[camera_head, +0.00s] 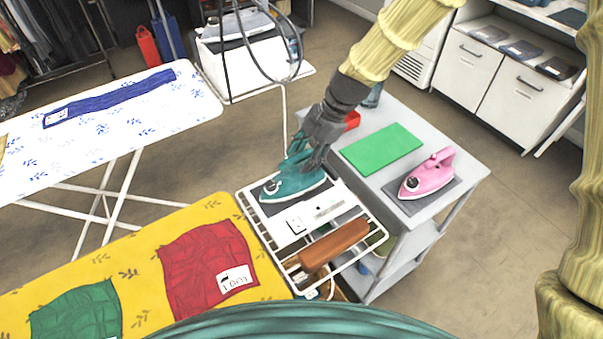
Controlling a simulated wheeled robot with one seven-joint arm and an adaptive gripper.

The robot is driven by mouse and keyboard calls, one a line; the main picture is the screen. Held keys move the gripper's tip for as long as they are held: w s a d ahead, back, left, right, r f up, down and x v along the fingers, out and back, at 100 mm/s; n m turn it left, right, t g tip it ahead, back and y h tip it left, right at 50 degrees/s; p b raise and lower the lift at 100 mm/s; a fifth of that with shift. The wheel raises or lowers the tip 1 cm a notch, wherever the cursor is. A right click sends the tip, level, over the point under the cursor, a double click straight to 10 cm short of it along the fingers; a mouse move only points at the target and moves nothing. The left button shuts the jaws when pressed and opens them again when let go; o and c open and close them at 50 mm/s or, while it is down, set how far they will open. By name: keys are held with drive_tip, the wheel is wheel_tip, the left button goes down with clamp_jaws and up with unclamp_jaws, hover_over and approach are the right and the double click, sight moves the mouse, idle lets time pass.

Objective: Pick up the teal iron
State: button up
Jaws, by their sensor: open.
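The teal iron (287,186) rests on a white wire rack at the end of the yellow ironing board, its tip toward the left. My gripper (306,160) is open, pointing down at the iron's handle from above and behind. The dark fingers overlap the handle area and hide part of it. I cannot tell whether the fingers touch the iron.
A pink iron (428,176) stands on a grey cart (398,206) to the right, near a green pad (382,149). A brown wooden block (334,244) lies on the wire rack (277,249). The yellow board (142,252) holds red cloth (205,268) and green cloth (78,314).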

drive_tip(key=shift+s+r, duration=0.15)
drive_tip(key=shift+s, duration=0.05)
drive_tip(key=shift+w, duration=0.1)
clamp_jaws()
wheel_tip(320, 180, up, 28)
drive_tip(key=b, duration=0.3)
idle(0.4)
idle(0.3)
